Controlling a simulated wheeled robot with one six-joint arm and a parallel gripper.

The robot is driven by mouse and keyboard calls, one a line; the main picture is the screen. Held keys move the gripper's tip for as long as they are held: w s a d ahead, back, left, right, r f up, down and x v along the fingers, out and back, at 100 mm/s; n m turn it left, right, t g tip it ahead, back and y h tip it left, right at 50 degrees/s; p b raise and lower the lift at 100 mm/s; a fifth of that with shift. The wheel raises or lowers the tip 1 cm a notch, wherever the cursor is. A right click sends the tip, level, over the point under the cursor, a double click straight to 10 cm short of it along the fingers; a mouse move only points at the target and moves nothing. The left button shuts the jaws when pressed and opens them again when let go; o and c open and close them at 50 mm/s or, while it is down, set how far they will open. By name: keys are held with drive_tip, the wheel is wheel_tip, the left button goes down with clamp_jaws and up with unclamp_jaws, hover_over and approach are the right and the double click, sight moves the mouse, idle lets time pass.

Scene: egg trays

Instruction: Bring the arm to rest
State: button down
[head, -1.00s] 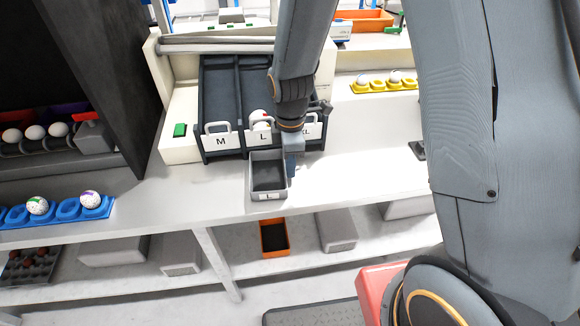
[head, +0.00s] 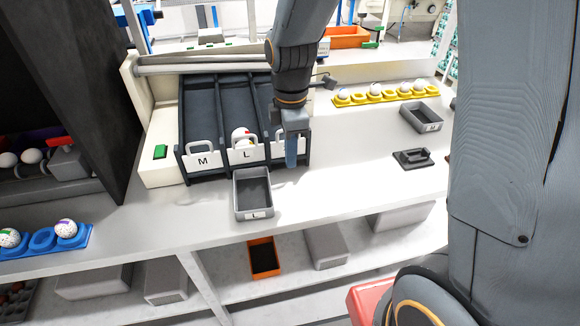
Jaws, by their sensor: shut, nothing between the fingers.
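My gripper (head: 291,160) hangs pointing down in front of the right lane of the dark sorting rack (head: 203,172). Its blue fingers are shut with nothing between them. It is above and to the right of the grey tray marked L (head: 253,214), apart from it as far as I can see. My wrist hides most of the right lane and its label. My upper arm fills the right side of the view.
A white egg sits at the L lane's gate (head: 243,155). A blue egg tray (head: 74,244) is at left, a yellow egg tray (head: 343,101) at back right. A grey tray (head: 437,124) and a dark handled piece (head: 413,159) lie right. Counter between is clear.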

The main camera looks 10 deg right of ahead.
drive_tip(key=s+d+m+t+b, duration=0.1)
drive_tip(key=s+d+m, duration=0.7)
drive_tip(key=m, duration=1)
drive_tip(key=shift+s+d+r, duration=0.15)
drive_tip(key=shift+s, duration=0.45)
